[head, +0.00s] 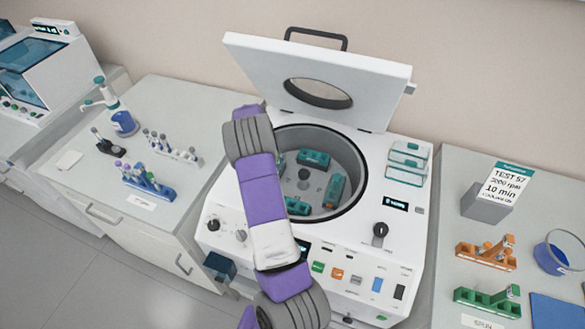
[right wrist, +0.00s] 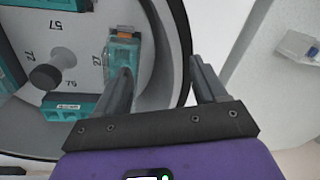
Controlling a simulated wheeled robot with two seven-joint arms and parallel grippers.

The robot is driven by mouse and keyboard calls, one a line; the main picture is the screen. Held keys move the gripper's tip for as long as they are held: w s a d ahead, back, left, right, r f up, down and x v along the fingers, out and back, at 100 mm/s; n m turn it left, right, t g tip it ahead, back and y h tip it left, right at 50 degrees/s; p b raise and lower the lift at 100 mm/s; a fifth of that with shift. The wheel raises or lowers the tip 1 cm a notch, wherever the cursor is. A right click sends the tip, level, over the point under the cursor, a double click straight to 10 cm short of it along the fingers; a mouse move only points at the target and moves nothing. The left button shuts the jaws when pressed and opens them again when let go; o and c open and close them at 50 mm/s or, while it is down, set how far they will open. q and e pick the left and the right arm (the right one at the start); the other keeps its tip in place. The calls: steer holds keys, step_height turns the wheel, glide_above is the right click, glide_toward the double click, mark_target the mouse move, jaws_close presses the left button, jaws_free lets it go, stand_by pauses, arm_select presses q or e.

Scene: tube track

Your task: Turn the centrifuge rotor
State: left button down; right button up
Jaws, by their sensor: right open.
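The centrifuge (head: 365,262) stands in the middle with its lid (head: 370,85) raised. Inside the round bowl is the grey rotor (head: 313,178) with a central knob, which also shows in the right wrist view (right wrist: 46,77). Several teal buckets sit around it; one (right wrist: 122,48) has an orange part and is nearest my fingers. My right gripper (right wrist: 160,65) is open and empty. One finger overlaps that bucket and the other the bowl's outer rim; contact cannot be told. In the head view my purple arm hides part of the bowl's left side. My left gripper is out of view.
Teal trays (head: 407,160) lie on the centrifuge's right top. The right bench holds orange (head: 486,254) and green (head: 487,300) racks, a sign (head: 505,183) and a blue dish.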

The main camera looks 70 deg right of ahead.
mark_target(304, 171)
steer(key=s+d+m, duration=0.1)
steer(key=s+d, duration=0.1)
steer(key=s, duration=0.3)
steer(key=s+d+m+g, duration=0.1)
steer(key=s+d, duration=0.1)
steer(key=s, duration=0.4)
steer(key=s+d+m, duration=0.1)
steer(key=s+d, duration=0.1)
steer(key=s, duration=0.4)
steer(key=shift+d+r+g, duration=0.25)
steer(key=shift+r+g, duration=0.05)
steer(key=shift+r, duration=0.05)
steer(key=shift+s+f, duration=0.2)
step_height(304, 171, down, 7)
steer(key=shift+w+f, duration=0.1)
jaws_close()
